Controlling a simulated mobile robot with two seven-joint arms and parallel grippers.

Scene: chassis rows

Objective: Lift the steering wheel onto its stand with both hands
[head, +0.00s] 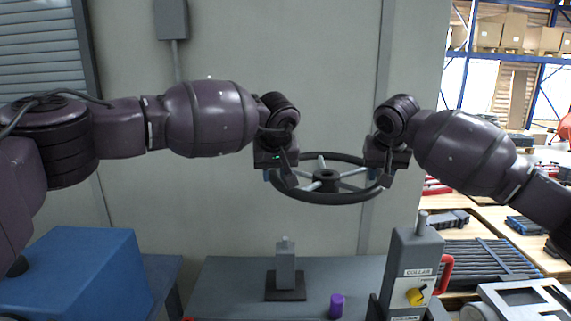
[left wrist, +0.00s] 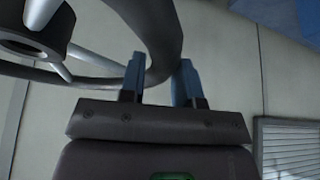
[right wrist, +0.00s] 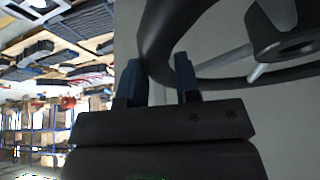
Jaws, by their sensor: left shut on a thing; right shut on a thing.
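The steering wheel (head: 325,197) has a black rim, grey spokes and a dark hub. It hangs in the air in the head view, roughly level, above the table. My left gripper (head: 270,174) is shut on the left side of its rim; the rim also shows between the fingers in the left wrist view (left wrist: 163,45). My right gripper (head: 383,178) is shut on the right side; the right wrist view shows the rim (right wrist: 160,40) at its fingers. A small grey post on a dark square base (head: 285,285), likely the stand, is on the table below and left of the hub.
A grey table (head: 225,275) carries a purple cylinder (head: 336,305) and a grey box labelled COLLAR (head: 413,260) with a red handle and yellow knob. A blue box (head: 80,270) is at the left. Benches with dark parts (head: 480,258) lie at the right.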

